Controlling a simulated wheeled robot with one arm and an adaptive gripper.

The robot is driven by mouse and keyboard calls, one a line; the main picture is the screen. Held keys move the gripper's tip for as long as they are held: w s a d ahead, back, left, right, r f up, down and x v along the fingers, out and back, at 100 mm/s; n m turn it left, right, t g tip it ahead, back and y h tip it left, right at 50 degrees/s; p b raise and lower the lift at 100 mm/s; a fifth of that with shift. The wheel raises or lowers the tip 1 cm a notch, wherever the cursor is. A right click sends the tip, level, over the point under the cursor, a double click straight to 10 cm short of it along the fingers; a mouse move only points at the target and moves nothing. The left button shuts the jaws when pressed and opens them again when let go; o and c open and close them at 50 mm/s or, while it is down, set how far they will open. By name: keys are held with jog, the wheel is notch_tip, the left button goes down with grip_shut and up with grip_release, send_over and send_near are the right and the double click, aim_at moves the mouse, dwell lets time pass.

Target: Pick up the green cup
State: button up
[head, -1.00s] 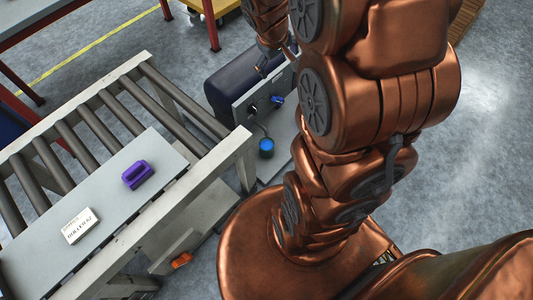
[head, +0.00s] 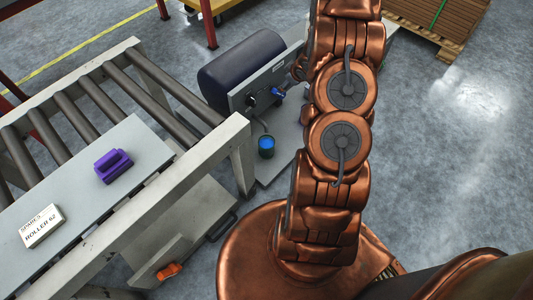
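The green cup (head: 266,147) is small and dark green, with bright blue showing inside its top. It stands upright on a grey base plate (head: 284,158), below a grey panel with knobs. My copper arm rises to the right of the cup and runs out of the top of the picture. My gripper cannot be made out, so its state does not show. Nothing covers the cup.
A dark blue tank (head: 236,68) and the grey control panel (head: 262,92) stand behind the cup. A roller conveyor (head: 215,150) is at left, bearing a purple block (head: 113,167) and a white box (head: 41,226). Stacked brown boards (head: 440,20) lie at back right. Floor at right is clear.

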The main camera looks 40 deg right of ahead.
notch_tip(320, 180, down, 12)
jog(key=t+y+b, duration=0.1)
jog(key=y+b, duration=0.1)
jog(key=b, duration=0.2)
jog(key=n+t+y+b, duration=0.1)
jog(key=t+y+b, duration=0.45)
jog(key=b, duration=0.45)
send_near(260, 141)
jog(key=shift+b+x, duration=1.45)
jog(key=shift+x, duration=1.6)
jog(key=shift+r, duration=0.15)
jog(key=c, duration=1.5)
jog(key=shift+c, duration=0.2)
